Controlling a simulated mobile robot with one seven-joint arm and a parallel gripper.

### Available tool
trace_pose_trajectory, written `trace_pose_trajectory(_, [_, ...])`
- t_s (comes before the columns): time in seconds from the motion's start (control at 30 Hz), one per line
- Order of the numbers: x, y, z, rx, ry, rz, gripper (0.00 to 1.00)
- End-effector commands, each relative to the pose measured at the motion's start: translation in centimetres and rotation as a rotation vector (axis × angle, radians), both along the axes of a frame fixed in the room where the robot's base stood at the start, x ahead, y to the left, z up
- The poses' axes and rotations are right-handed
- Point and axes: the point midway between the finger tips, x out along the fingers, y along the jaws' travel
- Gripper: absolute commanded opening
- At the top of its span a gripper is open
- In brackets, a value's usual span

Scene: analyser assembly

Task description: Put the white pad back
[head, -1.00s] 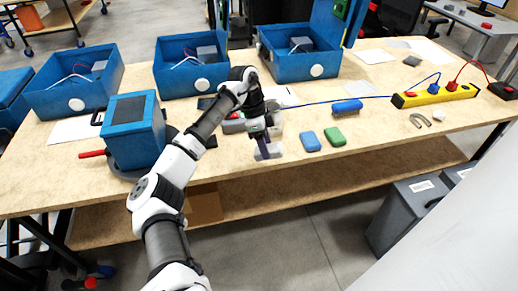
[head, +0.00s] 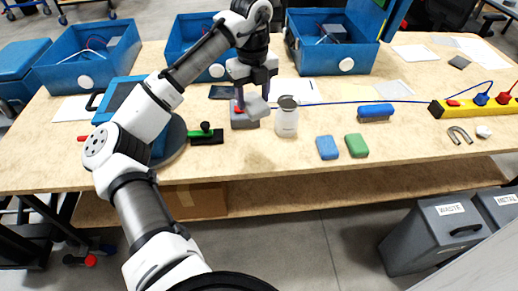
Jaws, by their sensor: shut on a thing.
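The white pad (head: 258,107) is a small pale block between the fingers of my gripper (head: 254,94), which is shut on it. In the head view it overlaps a grey box with a red button (head: 243,119), and I cannot tell its exact height above the table. The blue pad (head: 327,147) and the green pad (head: 356,145) lie side by side on the table's front part, to the right of my gripper.
A lidded glass jar (head: 286,121) stands just right of the held pad. A green-and-black tool (head: 207,135) lies to the left. Blue bins (head: 88,71) line the back. A blue brush-like block (head: 376,112) and a yellow power strip (head: 470,106) are to the right.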

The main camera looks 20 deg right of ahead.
Motion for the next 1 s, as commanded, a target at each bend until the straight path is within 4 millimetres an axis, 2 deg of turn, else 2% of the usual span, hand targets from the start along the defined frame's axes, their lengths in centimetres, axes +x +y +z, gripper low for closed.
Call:
trace_pose_trajectory(0.4, [-0.1,0.0,-10.7,0.000,0.005,0.003,0.34])
trace_pose_trajectory(0.5, [-0.1,0.0,-12.7,0.002,0.004,0.004,0.34])
trace_pose_trajectory(0.77, [-0.1,0.0,-15.4,0.002,0.003,0.003,0.34])
trace_pose_trajectory(1.0, [0.0,-0.1,-18.5,0.000,0.003,0.003,0.34])
